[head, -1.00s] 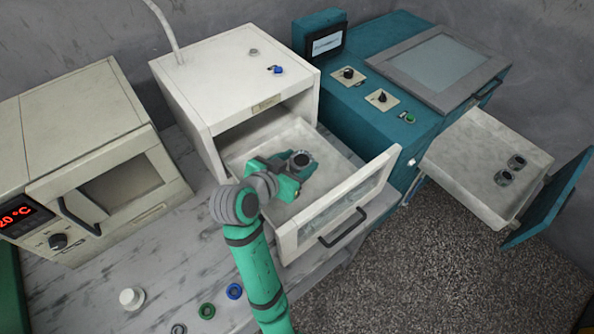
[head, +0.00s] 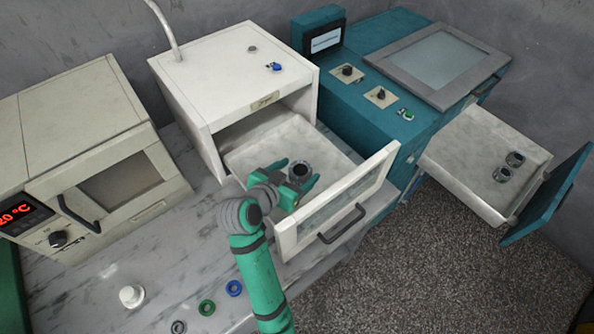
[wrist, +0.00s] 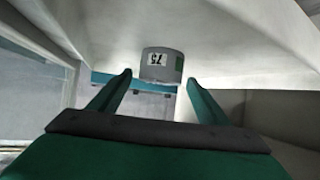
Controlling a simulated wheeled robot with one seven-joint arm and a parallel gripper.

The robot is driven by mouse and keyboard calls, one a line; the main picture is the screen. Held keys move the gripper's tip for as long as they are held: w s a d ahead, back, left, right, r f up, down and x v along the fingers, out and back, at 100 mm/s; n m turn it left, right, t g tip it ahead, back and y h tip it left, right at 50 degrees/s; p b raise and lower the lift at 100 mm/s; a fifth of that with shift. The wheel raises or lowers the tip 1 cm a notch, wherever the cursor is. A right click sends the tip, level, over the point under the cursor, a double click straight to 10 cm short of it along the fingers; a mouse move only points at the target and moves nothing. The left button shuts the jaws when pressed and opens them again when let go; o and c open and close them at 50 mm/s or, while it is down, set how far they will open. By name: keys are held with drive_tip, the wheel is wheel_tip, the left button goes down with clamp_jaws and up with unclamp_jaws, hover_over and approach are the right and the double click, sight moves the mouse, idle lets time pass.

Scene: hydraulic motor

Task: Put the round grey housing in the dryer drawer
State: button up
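The round grey housing (head: 301,171) stands upright inside the open drawer (head: 248,160) of the white machine (head: 235,75), which I take to be the dryer. It appears to rest on the drawer floor. The housing (wrist: 162,65) also shows in the wrist view, with an upside-down "75" label facing me. My gripper (head: 296,175) is inside the drawer, its fingers spread wide. In the wrist view my gripper (wrist: 160,88) has clear gaps on both sides of the housing, which lies just beyond the fingertips.
The drawer's glazed front (head: 340,205) stands close to my arm on the right. A teal machine (head: 400,70) has its own open drawer (head: 460,165) holding two small round grey parts. A beige oven (head: 90,155) is left. Small rings and a white knob-like part (head: 131,296) lie on the bench.

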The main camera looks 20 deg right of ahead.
drive_tip(key=shift+r, duration=0.15)
drive_tip(key=v, duration=1.2)
idle(0.4)
